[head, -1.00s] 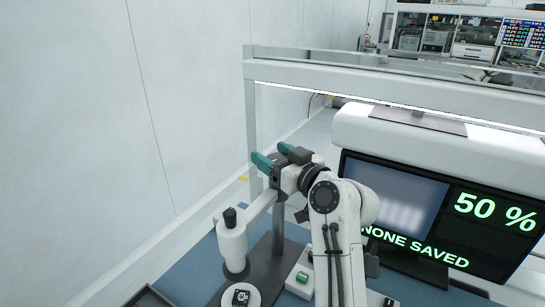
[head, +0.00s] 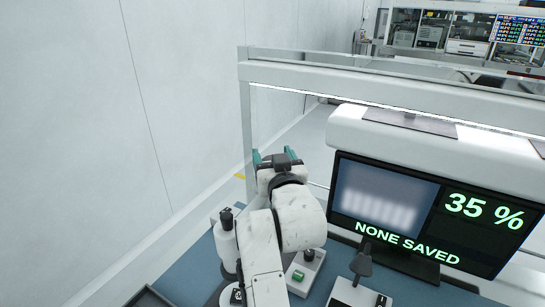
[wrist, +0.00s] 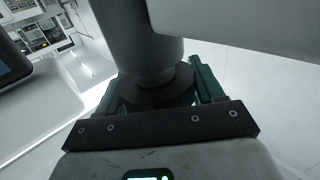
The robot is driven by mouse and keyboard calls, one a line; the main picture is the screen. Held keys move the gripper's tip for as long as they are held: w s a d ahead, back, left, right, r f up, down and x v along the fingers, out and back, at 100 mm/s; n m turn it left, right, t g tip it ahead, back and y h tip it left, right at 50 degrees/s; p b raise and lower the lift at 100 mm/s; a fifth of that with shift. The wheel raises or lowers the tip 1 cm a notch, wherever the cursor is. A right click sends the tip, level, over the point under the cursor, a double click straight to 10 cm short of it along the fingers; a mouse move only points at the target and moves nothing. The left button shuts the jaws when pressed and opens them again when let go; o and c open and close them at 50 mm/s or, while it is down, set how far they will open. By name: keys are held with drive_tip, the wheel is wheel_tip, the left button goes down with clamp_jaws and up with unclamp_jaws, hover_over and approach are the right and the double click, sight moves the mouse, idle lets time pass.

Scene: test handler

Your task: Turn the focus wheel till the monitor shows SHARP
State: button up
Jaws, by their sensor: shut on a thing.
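The monitor (head: 385,212) stands at the right in the head view. It reads 35 % and NONE SAVED beside a blurred picture of pale bars; the word SHARP does not show. My gripper (head: 273,158) is at the microscope's column, its green fingers pointing away. In the wrist view, the dark round focus wheel (wrist: 157,88) sits between the two green fingers of my gripper (wrist: 155,80), which is shut on it. A grey cylinder rises just above the wheel. In the head view my arm hides the wheel.
The white microscope tube (head: 225,243) stands left of my arm. A small box with a green button (head: 298,275) and a unit with a grey lever (head: 361,264) are at the right on the blue bench. A white frame rail (head: 400,88) crosses behind.

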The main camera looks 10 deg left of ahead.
idle(0.4)
drive_tip(key=o, duration=1)
drive_tip(key=shift+c, duration=0.2)
drive_tip(key=shift+s, duration=0.1)
drive_tip(key=p+v, duration=0.2)
drive_tip(key=v, duration=0.8)
drive_tip(key=shift+s+d, duration=0.15)
drive_tip(key=shift+s, duration=0.15)
drive_tip(key=shift+f, duration=0.1)
